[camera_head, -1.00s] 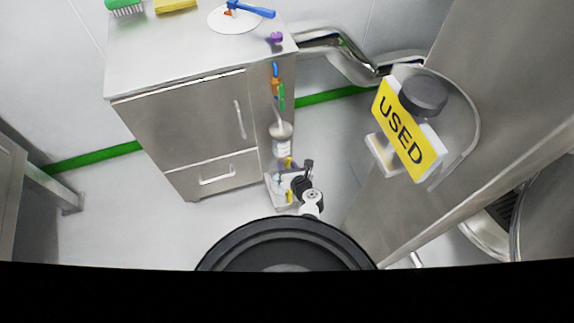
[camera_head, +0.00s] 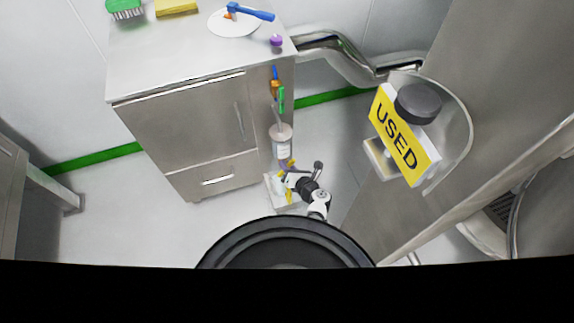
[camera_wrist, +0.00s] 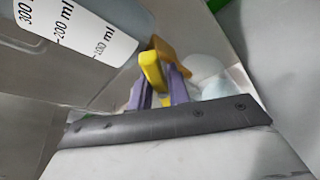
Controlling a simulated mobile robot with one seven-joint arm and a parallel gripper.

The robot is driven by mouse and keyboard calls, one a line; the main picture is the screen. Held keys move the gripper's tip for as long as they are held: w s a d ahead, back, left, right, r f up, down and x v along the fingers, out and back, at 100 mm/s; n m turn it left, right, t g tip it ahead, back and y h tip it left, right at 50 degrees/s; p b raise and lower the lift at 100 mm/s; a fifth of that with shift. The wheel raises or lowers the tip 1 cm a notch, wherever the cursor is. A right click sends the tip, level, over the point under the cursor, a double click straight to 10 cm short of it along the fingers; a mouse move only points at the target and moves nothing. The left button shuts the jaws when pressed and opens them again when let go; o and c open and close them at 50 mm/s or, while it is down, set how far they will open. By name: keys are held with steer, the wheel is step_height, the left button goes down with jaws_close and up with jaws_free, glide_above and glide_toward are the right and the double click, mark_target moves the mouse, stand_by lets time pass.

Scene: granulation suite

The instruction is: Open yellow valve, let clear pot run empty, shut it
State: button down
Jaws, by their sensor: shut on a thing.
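The clear pot (camera_head: 281,150) hangs upright on the right side of the steel cabinet in the head view. In the wrist view the pot (camera_wrist: 75,62) fills the upper left, with a white scale marked 100, 200 and 300 ml. I cannot make out its liquid level. The yellow valve (camera_wrist: 152,72) shows beside the pot's lower end. My gripper (camera_wrist: 158,98) is shut on the yellow valve's handle, with a purple finger on each side. In the head view my gripper (camera_head: 287,178) is small, just below the pot. The valve's outlet is hidden.
The steel cabinet (camera_head: 185,125) stands left of the arm. A white plate (camera_head: 232,22) with a blue-handled tool, a green brush (camera_head: 124,9) and a purple piece (camera_head: 276,40) lie on top. A yellow USED sign (camera_head: 400,135) stands at the right. The floor (camera_head: 125,210) at left is clear.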

steer(key=m, duration=0.1)
steer(key=m+y, duration=0.2)
steer(key=m, duration=0.1)
steer(key=shift+w+d+f, duration=0.1)
steer(key=shift+d+f, duration=0.1)
steer(key=shift+f, duration=0.05)
steer(key=m+y, duration=0.1)
steer(key=m, duration=0.1)
steer(key=m+t+y+b, duration=0.1)
steer(key=m, duration=0.1)
steer(key=shift+f+m, duration=0.2)
steer(key=shift+m, duration=0.2)
stand_by(0.3)
steer(key=c, duration=1.3)
jaws_free()
